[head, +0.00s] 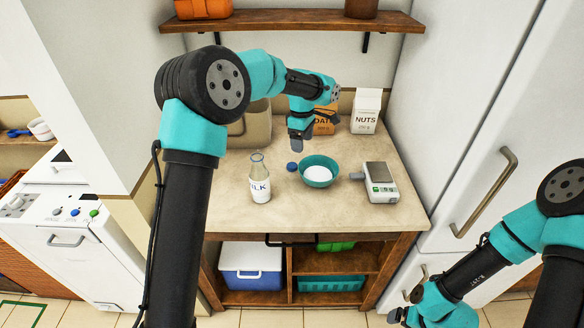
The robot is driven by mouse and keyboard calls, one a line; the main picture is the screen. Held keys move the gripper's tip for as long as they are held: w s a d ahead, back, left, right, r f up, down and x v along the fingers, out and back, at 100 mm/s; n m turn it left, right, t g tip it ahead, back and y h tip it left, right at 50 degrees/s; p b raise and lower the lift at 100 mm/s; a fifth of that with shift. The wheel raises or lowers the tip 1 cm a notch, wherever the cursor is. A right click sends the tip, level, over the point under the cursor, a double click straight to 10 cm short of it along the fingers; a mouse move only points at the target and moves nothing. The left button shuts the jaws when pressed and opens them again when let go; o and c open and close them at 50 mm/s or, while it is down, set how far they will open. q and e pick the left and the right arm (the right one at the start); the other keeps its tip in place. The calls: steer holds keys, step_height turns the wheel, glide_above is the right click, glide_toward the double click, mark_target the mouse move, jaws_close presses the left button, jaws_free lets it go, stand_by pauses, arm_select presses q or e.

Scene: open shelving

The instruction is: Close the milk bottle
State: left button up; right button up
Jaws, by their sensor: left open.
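The milk bottle (260,184) is clear glass with a MILK label and white contents. It stands upright on the counter with an uncapped mouth. A small round blue cap (292,166) lies on the counter to its right, beside the teal bowl. My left gripper (299,147) is open and points down, just above and behind the cap in the picture, with nothing visible in it. My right gripper (402,310) is low at the bottom right, in front of the shelving and partly cut off. Its jaws do not show clearly.
The teal bowl (319,180) with white contents and a kitchen scale (379,186) stand right of the cap. A NUTS bag (365,111) and an orange-brown box (326,120) stand at the back. A wall shelf (290,21) hangs above. The counter's front left is clear.

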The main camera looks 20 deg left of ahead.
arm_select(q)
steer(key=w+r+n, duration=0.1)
steer(key=w+a+r+n+y, duration=0.1)
steer(key=w+a+r+y, duration=0.1)
steer(key=w, duration=0.1)
steer(key=shift+r+n+t, duration=0.25)
steer(key=shift+n+t, duration=0.05)
steer(key=shift+n, duration=0.1)
steer(key=shift+s+f, duration=0.1)
steer(key=shift+f, duration=0.05)
glide_above(292, 165)
steer(key=d, duration=0.1)
step_height(292, 165, down, 12)
steer(key=shift+r, duration=0.1)
steer(key=shift+a+f, duration=0.2)
steer(key=shift+f, duration=1.15)
steer(key=shift+a+f, duration=0.2)
steer(key=shift+f, duration=1.1)
steer(key=shift+c, duration=0.4)
steer(key=c, duration=0.9)
